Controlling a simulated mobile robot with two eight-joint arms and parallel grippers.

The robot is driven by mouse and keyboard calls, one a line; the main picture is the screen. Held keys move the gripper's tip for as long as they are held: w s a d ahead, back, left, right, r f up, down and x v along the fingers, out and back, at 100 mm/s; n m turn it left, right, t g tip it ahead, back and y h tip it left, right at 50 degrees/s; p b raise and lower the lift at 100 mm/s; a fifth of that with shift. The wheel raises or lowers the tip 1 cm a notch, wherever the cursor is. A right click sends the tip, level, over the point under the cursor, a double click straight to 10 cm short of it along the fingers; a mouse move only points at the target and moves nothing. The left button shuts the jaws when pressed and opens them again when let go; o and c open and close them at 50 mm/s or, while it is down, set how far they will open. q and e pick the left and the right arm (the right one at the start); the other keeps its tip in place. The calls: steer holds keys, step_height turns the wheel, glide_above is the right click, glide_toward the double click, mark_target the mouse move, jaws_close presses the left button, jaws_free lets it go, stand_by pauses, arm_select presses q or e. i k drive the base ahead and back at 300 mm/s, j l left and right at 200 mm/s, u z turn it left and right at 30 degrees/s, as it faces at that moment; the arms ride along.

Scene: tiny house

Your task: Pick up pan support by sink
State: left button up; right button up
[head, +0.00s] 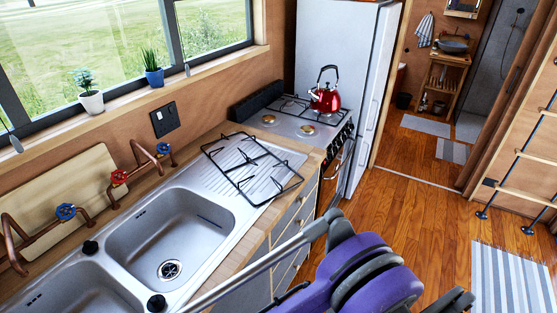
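A black wire pan support (229,177) lies on the ribbed drainboard (215,166) of the steel sink in the head view. It rests to the right of the sink basin, and its near corner reaches toward the counter's front edge. The steel sink (200,222) has two basins, and the nearer one is cut off by the picture's edge. I cannot make out either of my grippers, and nothing is seen touching the pan support.
A stove (290,125) with a red kettle (326,97) stands beyond the drainboard. Copper taps (145,165) rise behind the sink. A large purple and grey shape (370,270) blocks the lower middle. Wooden floor (420,215) is clear at right, near a striped rug (505,280).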

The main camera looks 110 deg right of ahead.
mark_target(247, 159)
steer(key=z, duration=3.6)
steer(key=i+l+u, duration=0.15)
steer(key=u, duration=0.35)
steer(key=i+l+u, duration=0.1)
steer(key=l+u, duration=0.15)
steer(key=u, duration=0.2)
steer(key=i+l+u, duration=0.2)
steer(key=l, duration=0.3)
steer(key=l+u, duration=0.2)
steer(key=l, duration=0.35)
steer(key=i+l, duration=0.1)
steer(key=l, duration=0.7)
steer(key=i+l, duration=0.15)
steer(key=l, duration=0.25)
steer(key=u, duration=0.05)
